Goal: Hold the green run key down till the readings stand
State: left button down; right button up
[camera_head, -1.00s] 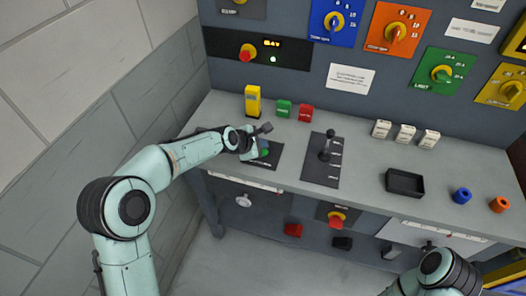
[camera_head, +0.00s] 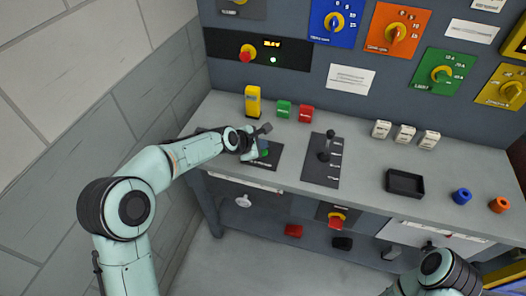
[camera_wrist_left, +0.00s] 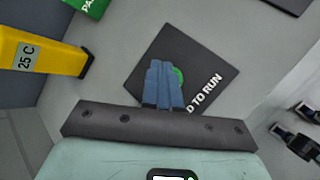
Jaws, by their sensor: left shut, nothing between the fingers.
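The green run key (camera_wrist_left: 179,76) shows as a thin green edge beside my fingers in the left wrist view, on a dark plate (camera_wrist_left: 205,73) with white lettering ending "TO RUN". In the head view, the key (camera_head: 264,152) shows just by the fingertips. My left gripper (camera_wrist_left: 160,66) is shut and empty. Its blue fingers stand over the key and hide most of it. I cannot tell how far the key is pressed. In the head view my left gripper (camera_head: 262,146) is at the plate. The lit display (camera_head: 271,43) shows small yellow digits, too blurred to read surely. My right gripper is out of view.
A black lever (camera_head: 326,147) stands to the right. A black tray (camera_head: 405,183) is further right. Grey bench top lies clear between them.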

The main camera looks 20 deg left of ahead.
pick_arm(q)
jog(key=shift+f, duration=0.1)
dwell(0.6)
jog(key=shift+f, duration=0.3)
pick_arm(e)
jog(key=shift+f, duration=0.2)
pick_arm(q)
jog(key=shift+f+b, duration=0.5)
jog(key=shift+f, duration=0.1)
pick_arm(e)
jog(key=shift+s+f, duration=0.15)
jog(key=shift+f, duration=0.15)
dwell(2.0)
pick_arm(q)
jog(key=shift+r, duration=0.1)
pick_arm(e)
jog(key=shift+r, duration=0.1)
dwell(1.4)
pick_arm(q)
jog(key=shift+r+p, duration=0.8)
jog(key=shift+r, duration=0.1)
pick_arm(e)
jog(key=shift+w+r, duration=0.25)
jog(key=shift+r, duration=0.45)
